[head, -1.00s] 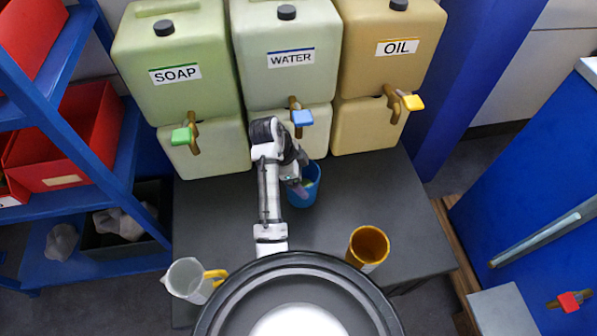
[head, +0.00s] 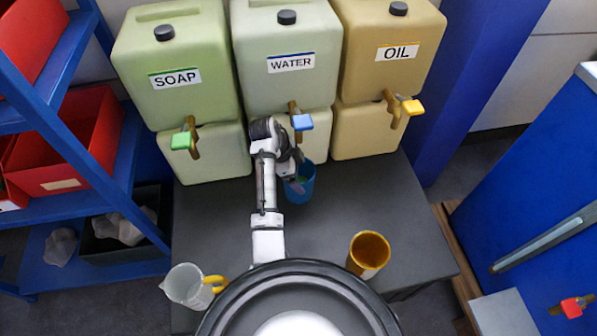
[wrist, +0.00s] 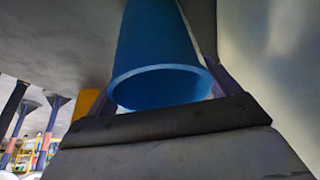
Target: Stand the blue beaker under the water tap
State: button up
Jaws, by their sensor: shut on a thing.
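The blue beaker (head: 301,186) stands on the dark table in front of the water container (head: 290,62), just below the water tap (head: 300,120) with its blue handle. My gripper (head: 294,180) is at the beaker's left side and is shut on it. My arm covers part of the container's lower half. In the wrist view the beaker (wrist: 158,60) fills the middle, with its rim toward the camera and my gripper (wrist: 162,98) around it. The head view does not clearly show whether the beaker's base touches the table.
The soap container (head: 178,75) stands left and the oil container (head: 385,55) right, each with a tap. An orange cup (head: 368,254) and a clear jug (head: 187,287) stand near the table's front edge. The table (head: 400,205) is clear on the right.

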jog(key=o, duration=1.2)
jog(key=shift+f, duration=0.1)
jog(key=shift+c, duration=0.2)
jog(key=p+v, duration=0.4)
jog(key=v, duration=0.8)
